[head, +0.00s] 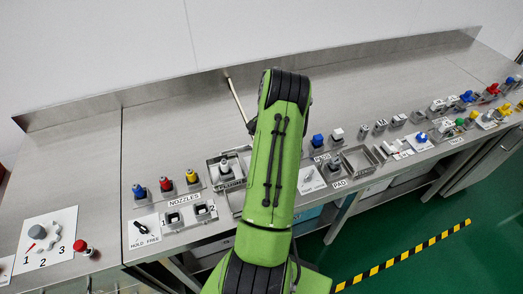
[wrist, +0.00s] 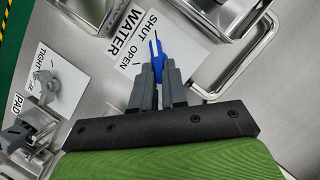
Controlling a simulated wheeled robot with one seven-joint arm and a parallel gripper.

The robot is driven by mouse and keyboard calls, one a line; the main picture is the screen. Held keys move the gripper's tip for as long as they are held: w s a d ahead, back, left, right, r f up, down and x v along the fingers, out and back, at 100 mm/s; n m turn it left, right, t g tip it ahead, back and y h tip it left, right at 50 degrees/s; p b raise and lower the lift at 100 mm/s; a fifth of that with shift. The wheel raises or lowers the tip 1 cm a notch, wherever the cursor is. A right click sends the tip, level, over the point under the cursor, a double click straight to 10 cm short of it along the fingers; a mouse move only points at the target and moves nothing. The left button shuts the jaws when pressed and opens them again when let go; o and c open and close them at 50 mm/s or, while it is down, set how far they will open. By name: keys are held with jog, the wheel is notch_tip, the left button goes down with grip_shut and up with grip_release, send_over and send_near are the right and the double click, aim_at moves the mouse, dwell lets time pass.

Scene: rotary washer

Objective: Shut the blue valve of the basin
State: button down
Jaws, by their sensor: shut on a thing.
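The blue valve (wrist: 157,62) shows in the wrist view on a white plate (wrist: 183,48). The plate carries the words WATER, OPEN and SHUT. My gripper (wrist: 157,68) has its two grey fingers closed around the blue handle, one on each side. The handle's forked tip sticks out beyond the fingertips, and a short black line shows by it. The fingers hide the handle's lower part. A steel basin (wrist: 213,84) lies just right of the plate. In the head view my green arm hides the gripper and the valve.
In the wrist view, a grey knob (wrist: 72,82) by a TIGHT label and a PAD fixture (wrist: 22,135) stand at left. The head view shows nozzles (head: 166,184), a red button (head: 84,249) and several fixtures along the bench. The bench's back strip is mostly clear.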

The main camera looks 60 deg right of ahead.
dwell(0.4)
jog(key=c, duration=1.2)
grip_release()
jog(key=shift+o, duration=0.2)
jog(key=p+v, duration=0.3)
jog(key=v, duration=1.3)
jog(key=shift+p, duration=0.35)
jog(key=shift+s+f, duration=0.1)
